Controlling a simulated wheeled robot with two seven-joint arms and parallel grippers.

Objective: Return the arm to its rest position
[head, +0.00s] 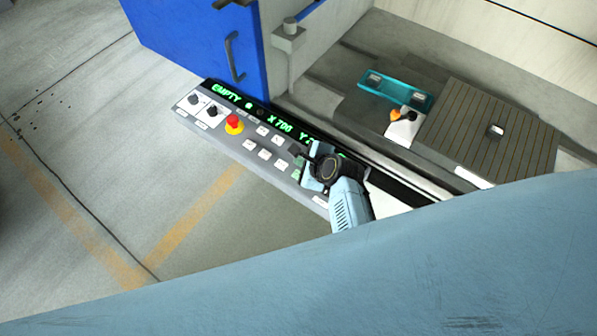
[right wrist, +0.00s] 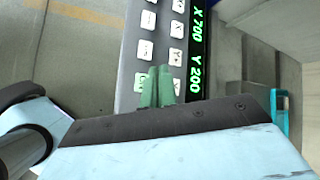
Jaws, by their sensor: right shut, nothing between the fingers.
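My right gripper (head: 299,170) is over the right part of the machine's control panel (head: 236,128) in the head view. Its two green fingers (right wrist: 158,86) are shut together with nothing between them and point at the panel's white buttons in the right wrist view. I cannot tell whether the fingertips touch the panel. My right arm (head: 349,204) reaches up to the panel from below. My left gripper is not in view.
The panel has a red stop button (head: 234,124), two knobs and a green display reading EMPTY and X 700. A blue door (head: 200,45) with a handle stands behind it. Open floor lies left.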

